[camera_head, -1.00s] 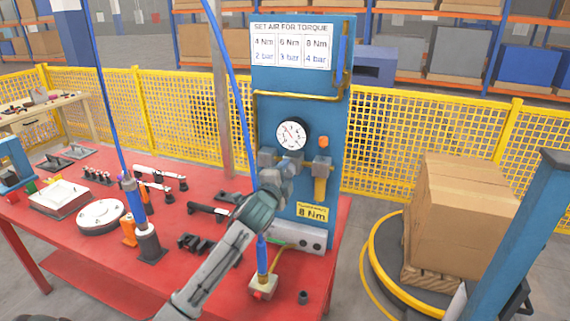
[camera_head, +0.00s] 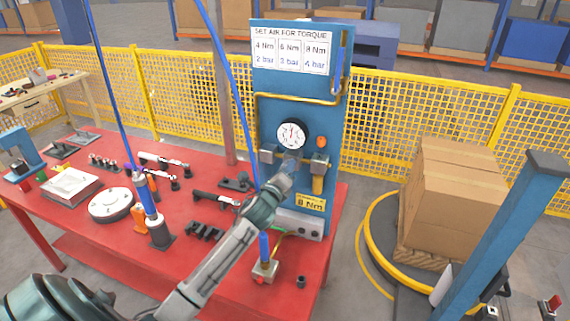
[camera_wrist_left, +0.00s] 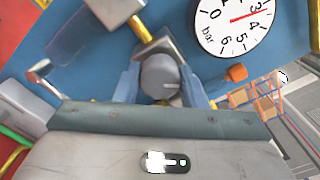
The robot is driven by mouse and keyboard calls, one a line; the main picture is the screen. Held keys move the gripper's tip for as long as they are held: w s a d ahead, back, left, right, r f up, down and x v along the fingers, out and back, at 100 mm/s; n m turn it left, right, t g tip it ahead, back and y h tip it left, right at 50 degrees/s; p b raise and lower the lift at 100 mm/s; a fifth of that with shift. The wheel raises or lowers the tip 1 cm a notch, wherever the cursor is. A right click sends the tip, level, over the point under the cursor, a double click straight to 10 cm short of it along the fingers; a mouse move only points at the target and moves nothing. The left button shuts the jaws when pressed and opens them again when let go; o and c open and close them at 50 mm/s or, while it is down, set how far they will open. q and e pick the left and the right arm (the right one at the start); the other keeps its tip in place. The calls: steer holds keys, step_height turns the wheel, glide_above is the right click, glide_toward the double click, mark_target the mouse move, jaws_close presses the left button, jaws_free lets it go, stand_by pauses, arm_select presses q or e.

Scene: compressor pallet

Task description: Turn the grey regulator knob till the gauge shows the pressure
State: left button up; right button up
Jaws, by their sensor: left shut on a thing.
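The grey regulator knob (camera_wrist_left: 160,75) sits between the two blue fingers of my left gripper (camera_wrist_left: 161,84), which is shut on it. A pale mark shows on the knob's face. In the head view my left gripper (camera_head: 286,176) reaches the blue panel (camera_head: 275,108) below the gauge and mostly hides the knob. The white gauge (camera_head: 291,134) also shows in the left wrist view (camera_wrist_left: 235,22), cut by the top edge. Its red needle points near 3 bar, perhaps slightly past. A yellow label (camera_head: 311,204) on the panel reads 8 Nm. My right gripper is not visible.
A chart (camera_head: 292,49) on the panel pairs 4 Nm with 2 bar, 6 Nm with 3 bar, 8 Nm with 4 bar. The red table (camera_head: 100,245) carries several tools. A blue hose (camera_head: 232,90) hangs close to my left arm. Cartons (camera_head: 455,195) stand at right.

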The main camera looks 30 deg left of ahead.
arm_select(q)
steer(key=shift+m+p, duration=0.4)
steer(key=shift+m, duration=0.1)
steer(key=o, duration=1)
steer(key=b+v, duration=0.4)
steer(key=v, duration=0.6)
steer(key=shift+s+d, duration=0.2)
steer(key=shift+s, duration=0.15)
